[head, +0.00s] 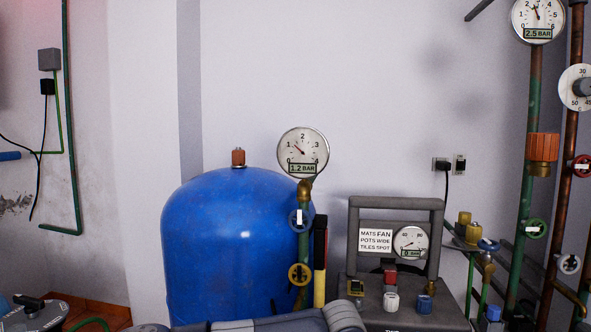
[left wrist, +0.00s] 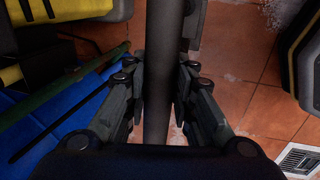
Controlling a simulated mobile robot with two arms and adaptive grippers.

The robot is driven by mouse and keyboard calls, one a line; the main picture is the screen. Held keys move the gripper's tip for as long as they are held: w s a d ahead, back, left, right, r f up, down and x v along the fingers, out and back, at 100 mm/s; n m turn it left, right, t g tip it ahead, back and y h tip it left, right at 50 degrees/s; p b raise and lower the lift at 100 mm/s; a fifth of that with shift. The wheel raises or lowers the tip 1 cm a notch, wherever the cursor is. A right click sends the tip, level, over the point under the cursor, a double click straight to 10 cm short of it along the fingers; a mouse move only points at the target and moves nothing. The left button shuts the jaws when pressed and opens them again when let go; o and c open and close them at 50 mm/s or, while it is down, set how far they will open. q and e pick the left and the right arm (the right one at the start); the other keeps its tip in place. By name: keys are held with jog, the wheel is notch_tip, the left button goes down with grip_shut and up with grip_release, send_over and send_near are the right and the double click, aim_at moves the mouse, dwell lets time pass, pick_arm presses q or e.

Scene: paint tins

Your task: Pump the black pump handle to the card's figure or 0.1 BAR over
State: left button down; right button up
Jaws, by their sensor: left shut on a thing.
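In the left wrist view, my left gripper (left wrist: 159,95) has its two fingers on either side of a dark upright bar, the black pump handle (left wrist: 162,60), and is shut on it. The handle's ends run out of that view. In the head view, a round gauge (head: 303,150) on a brass and green pipe beside the blue tank (head: 225,245) reads 1.2 BAR. A white card (head: 376,240) on a grey machine bears words; I see no figure on it. My left gripper is not visible in the head view. My right gripper is in neither view.
A black and yellow upright thing (head: 319,265) stands right of the tank. A second gauge (head: 537,18) at upper right reads 2.5 BAR. The grey machine's (head: 425,320) gauge (head: 411,241) reads 0 BAR. Pipes with valve wheels crowd the right side. A floor grate (left wrist: 300,160) shows.

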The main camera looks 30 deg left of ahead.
pick_arm(q)
jog(key=shift+s+x, duration=0.2)
jog(key=shift+x, duration=0.8)
jog(key=shift+r, duration=0.15)
dwell(1.4)
jog(key=w+v, duration=0.1)
jog(key=v, duration=0.3)
jog(key=w+v, duration=0.1)
jog(key=v, duration=0.3)
jog(key=a+v, duration=0.1)
jog(key=v, duration=0.3)
jog(key=shift+w+d+r, duration=0.15)
jog(key=shift+w+r, duration=0.2)
jog(key=shift+r, duration=0.2)
jog(key=s+x, duration=0.1)
jog(key=x, duration=0.3)
jog(key=s+x, duration=0.1)
jog(key=x, duration=0.3)
jog(key=s+d+x, duration=0.1)
jog(key=x, duration=0.3)
jog(key=shift+w+a+f, duration=0.1)
jog(key=shift+f, duration=0.55)
